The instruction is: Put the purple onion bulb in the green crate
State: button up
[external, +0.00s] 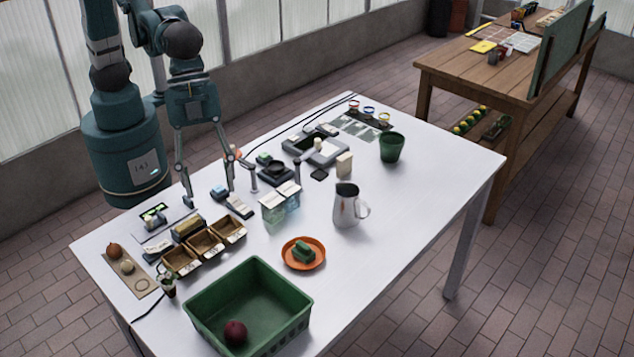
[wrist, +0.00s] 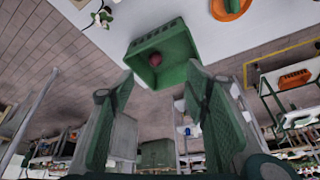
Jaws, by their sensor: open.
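The purple onion bulb (external: 235,332) lies inside the green crate (external: 262,269), on its floor toward the near side. In the wrist view the bulb (wrist: 155,60) also shows inside the crate (wrist: 172,42). My gripper (external: 210,196) is open and empty, above the back left part of the white table, well apart from the crate. Its two spread fingers (wrist: 160,76) show in the wrist view with nothing between them.
Wooden seed boxes (external: 205,243), an orange plate with a green block (external: 303,253), and a metal pitcher (external: 347,207) stand around the crate. A board at the left holds a brown onion (external: 114,249) and a pale bulb (external: 127,267). The table's right front is clear.

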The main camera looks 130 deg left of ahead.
jog(key=s+a+r+n+t+y, duration=0.1)
jog(key=s+a+r+n, duration=0.3)
jog(key=s, duration=0.9)
jog(key=s+a+r+t, duration=0.1)
jog(key=s+a+r, duration=0.35)
jog(key=s, duration=0.95)
jog(key=s+a+f+n+y, duration=0.1)
jog(key=s+a+f, duration=0.3)
jog(key=s, duration=0.5)
jog(key=shift+s+f+n+t, duration=0.3)
jog(key=shift+f+n+t, duration=0.15)
jog(key=shift+n, duration=0.15)
jog(key=shift+a+f, duration=0.1)
